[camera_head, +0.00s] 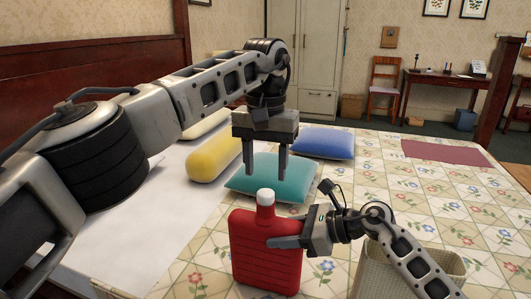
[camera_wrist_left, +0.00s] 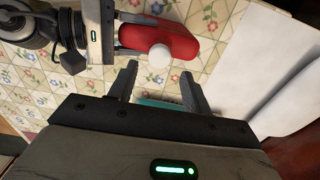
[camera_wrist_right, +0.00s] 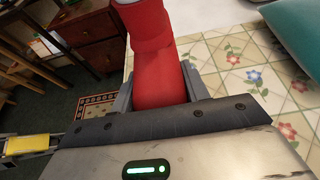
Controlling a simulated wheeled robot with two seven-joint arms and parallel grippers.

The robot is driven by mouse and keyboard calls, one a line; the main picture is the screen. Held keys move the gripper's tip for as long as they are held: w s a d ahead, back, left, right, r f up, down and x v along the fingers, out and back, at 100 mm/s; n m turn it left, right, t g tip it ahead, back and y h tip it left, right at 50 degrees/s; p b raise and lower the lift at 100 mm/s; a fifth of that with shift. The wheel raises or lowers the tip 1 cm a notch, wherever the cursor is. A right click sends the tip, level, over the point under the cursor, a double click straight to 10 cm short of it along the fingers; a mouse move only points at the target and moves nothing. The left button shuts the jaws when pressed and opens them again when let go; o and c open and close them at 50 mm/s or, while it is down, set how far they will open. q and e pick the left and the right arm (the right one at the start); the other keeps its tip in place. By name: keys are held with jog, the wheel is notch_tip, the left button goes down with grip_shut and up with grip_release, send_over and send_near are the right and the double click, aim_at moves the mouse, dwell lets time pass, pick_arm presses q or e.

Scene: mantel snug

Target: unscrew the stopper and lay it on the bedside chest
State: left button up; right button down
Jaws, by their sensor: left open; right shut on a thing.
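A red hot-water bottle (camera_head: 266,254) stands upright over the patterned bedspread, with a white stopper (camera_head: 265,197) in its neck. My right gripper (camera_head: 290,242) is shut on the bottle's body from the right; the right wrist view shows the red bottle (camera_wrist_right: 158,80) between its fingers. My left gripper (camera_head: 265,174) is open, pointing down, just above the stopper and apart from it. In the left wrist view the stopper (camera_wrist_left: 159,55) lies beyond the open, empty fingertips. A dark wooden chest with drawers (camera_wrist_right: 93,35) shows in the right wrist view, partly hidden by the bottle.
A teal cushion (camera_head: 245,183), a yellow bolster (camera_head: 214,159) and a blue cushion (camera_head: 322,143) lie on the bed behind the bottle. A pale woven basket (camera_head: 368,275) is at the lower right.

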aim_at(265, 192)
pick_arm(q)
jog(key=shift+f, duration=2.8)
jog(key=c, duration=1)
